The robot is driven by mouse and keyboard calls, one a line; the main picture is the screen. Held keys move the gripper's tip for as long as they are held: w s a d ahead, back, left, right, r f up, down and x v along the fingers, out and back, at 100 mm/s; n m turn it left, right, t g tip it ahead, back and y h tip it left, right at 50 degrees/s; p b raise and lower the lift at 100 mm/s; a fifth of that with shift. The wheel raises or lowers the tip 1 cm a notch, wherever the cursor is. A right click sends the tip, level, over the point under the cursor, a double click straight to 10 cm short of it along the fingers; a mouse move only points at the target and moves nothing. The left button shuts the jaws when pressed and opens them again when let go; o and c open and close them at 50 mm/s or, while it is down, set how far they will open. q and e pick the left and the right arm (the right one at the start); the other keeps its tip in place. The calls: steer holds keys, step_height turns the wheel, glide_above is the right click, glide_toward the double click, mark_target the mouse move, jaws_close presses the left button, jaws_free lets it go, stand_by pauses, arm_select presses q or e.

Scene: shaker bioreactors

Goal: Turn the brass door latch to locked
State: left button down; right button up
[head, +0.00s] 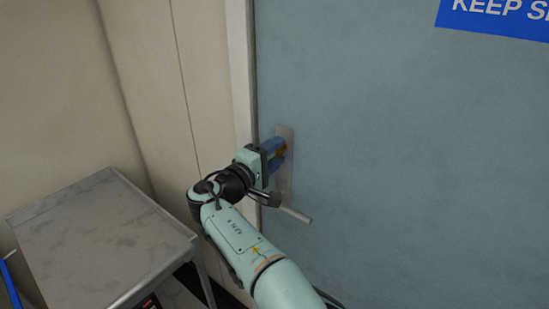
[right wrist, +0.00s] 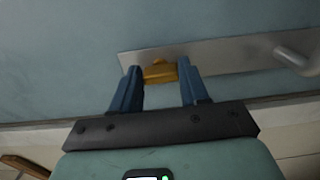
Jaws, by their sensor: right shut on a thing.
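The brass door latch (head: 282,151) is a small yellow-brown turn piece on the upper part of a grey metal plate on the blue-green door. In the right wrist view the latch (right wrist: 160,72) lies between the two blue fingers. My right gripper (head: 276,155) is shut on the latch, and its fingers partly hide it in the head view. The right gripper's fingers (right wrist: 160,76) also show in the wrist view, one on each side of the latch. I cannot tell from these frames at what angle the latch is set. My left gripper is not in view.
A lever handle (head: 296,214) sticks out below the latch, close to my right wrist; it also shows in the wrist view (right wrist: 297,58). The door frame (head: 241,80) runs just left of the plate. A grey metal cart (head: 95,240) stands at the left.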

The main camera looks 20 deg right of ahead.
steer(key=shift+m, duration=0.3)
steer(key=o, duration=1.1)
steer(key=shift+c, duration=0.2)
steer(key=b+v, duration=0.1)
steer(key=v, duration=1.2)
steer(key=shift+s+a, duration=0.15)
